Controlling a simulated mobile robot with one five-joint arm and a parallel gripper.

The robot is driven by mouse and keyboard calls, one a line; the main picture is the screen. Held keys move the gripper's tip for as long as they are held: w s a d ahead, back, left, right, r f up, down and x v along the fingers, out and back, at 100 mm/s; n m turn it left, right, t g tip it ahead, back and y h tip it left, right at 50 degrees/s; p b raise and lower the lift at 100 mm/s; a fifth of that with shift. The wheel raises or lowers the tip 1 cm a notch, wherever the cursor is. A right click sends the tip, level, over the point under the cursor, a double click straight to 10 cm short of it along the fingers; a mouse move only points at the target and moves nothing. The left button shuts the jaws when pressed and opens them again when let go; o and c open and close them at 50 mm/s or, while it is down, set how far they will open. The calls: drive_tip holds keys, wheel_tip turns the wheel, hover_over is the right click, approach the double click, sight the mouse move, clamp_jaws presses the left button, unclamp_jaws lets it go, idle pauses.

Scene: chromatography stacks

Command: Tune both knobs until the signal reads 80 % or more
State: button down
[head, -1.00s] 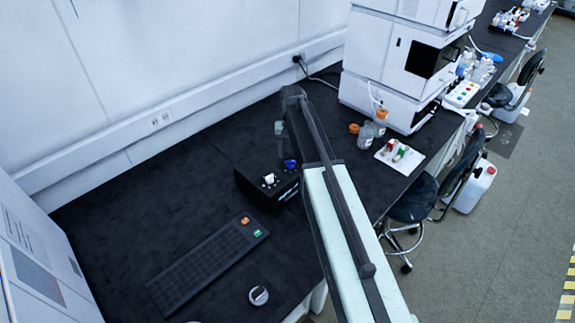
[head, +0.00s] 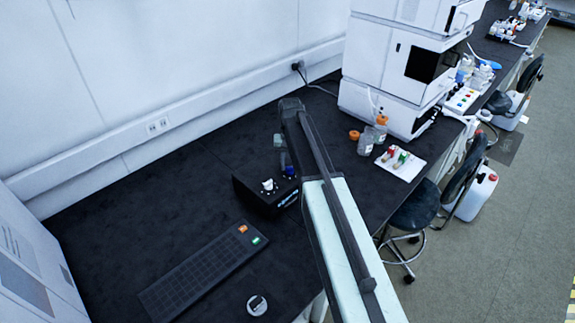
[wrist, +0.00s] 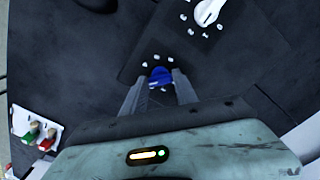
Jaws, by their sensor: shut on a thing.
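A black box (head: 262,203) with two knobs stands on the dark bench in the head view. Its white knob (head: 268,185) is free; it also shows at the top of the wrist view (wrist: 208,12). Its blue knob (wrist: 161,76) lies between the fingertips of my gripper (wrist: 160,84) in the wrist view, and my gripper is shut on it. In the head view the blue knob (head: 290,171) shows just below my gripper, which comes down from above. White marks ring both knobs. I cannot read a signal value in either view.
A black keypad-like panel (head: 195,275) with an orange and a green button lies at the front left. A round dial (head: 257,305) is near the front edge. Bottles (head: 366,142), a white tray of vials (head: 400,163) and a white instrument stack (head: 385,105) stand to the right.

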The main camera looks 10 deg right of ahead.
sight(290, 167)
drive_tip(key=n, duration=0.4)
drive_tip(key=shift+n, duration=2.2)
drive_tip(key=shift+a, duration=0.1)
drive_tip(key=c, duration=1)
unclamp_jaws()
drive_tip(key=shift+o, duration=0.2)
wheel_tip(290, 167, up, 8)
drive_tip(key=p, duration=0.8)
drive_tip(key=shift+f, duration=0.1)
